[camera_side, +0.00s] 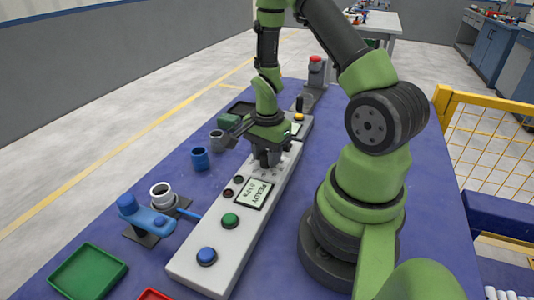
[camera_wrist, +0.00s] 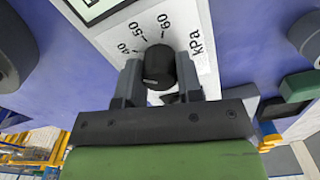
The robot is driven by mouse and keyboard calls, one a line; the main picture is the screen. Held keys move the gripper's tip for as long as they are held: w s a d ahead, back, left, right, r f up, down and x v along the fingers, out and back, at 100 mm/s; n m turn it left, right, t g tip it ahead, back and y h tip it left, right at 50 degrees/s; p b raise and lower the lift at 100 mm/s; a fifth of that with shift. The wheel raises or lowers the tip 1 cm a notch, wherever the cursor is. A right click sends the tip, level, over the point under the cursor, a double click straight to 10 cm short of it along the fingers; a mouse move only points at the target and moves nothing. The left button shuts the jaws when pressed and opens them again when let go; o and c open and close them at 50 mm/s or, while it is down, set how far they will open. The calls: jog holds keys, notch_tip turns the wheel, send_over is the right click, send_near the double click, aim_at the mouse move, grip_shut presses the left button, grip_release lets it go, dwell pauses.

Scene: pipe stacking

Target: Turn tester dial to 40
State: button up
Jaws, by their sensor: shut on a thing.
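The tester (camera_side: 215,262) is a long light-grey box on the blue table, with a lit display (camera_side: 260,192) reading READY. In the wrist view its black dial (camera_wrist: 158,62) sits between my two fingers, with the marks 40, 50 and 60 and the label kPa printed around it. My gripper (camera_wrist: 160,74) is shut on the dial, one finger on each side. In the side view my gripper (camera_side: 266,158) points down over the panel and hides the dial.
A green button (camera_side: 230,220) and a blue button (camera_side: 206,256) are on the near panel. A blue pipe (camera_side: 200,159), a grey pipe (camera_side: 217,141) and a blue clamp fixture (camera_side: 145,217) stand left of it. A green tray (camera_side: 88,272) is at front left.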

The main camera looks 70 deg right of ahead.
jog(key=o, duration=0.9)
notch_tip(320, 180, up, 10)
jog(key=shift+f, duration=0.1)
jog(key=s+a+r+n+t, duration=0.2)
jog(key=a+r+n, duration=0.3)
jog(key=s+a+r+n+t+y, duration=0.1)
jog(key=s+a+r+n+t, duration=0.1)
jog(key=a+r+n, duration=0.3)
jog(key=s+a+r+n+t+y, duration=0.1)
jog(key=s+a+r+n+t, duration=0.1)
jog(key=a+r+n, duration=0.4)
jog(key=shift+s+r+n+t, duration=0.35)
jog(key=shift+r+n+t, duration=0.05)
jog(key=shift+r+t, duration=0.2)
